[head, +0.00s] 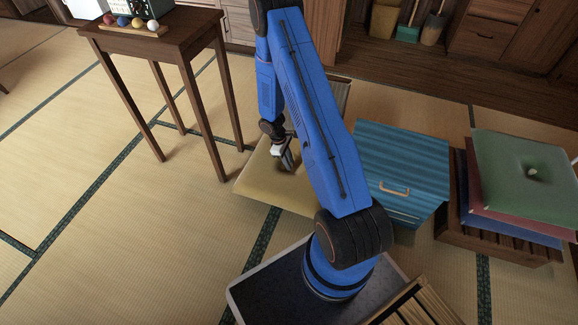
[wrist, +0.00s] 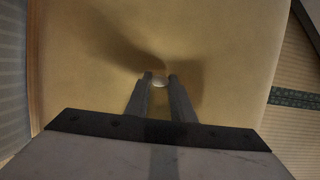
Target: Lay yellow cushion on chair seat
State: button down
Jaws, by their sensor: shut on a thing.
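The yellow cushion (head: 255,180) is a flat square with a tufted middle, below my arm in the head view. It fills most of the wrist view (wrist: 230,50). My gripper (head: 287,162) is at the middle of the cushion, shut on its pale button, which shows between the fingertips in the wrist view (wrist: 160,78). A brown slatted piece (head: 341,92), perhaps the chair's back, shows just behind my arm. The chair seat is not clearly visible; my arm and the cushion cover that area. I cannot tell whether the cushion touches a seat.
A blue striped box (head: 405,165) with a handle stands right of my arm. Farther right, a green cushion (head: 525,175) tops a stack on a slatted wooden stand (head: 500,242). A tall wooden table (head: 150,45) with coloured balls stands left. Tatami at the left front is clear.

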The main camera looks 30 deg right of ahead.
jog(key=shift+f, duration=1.2)
jog(key=shift+f, duration=0.1)
jog(key=c, duration=1.5)
grip_release()
jog(key=shift+c, duration=0.2)
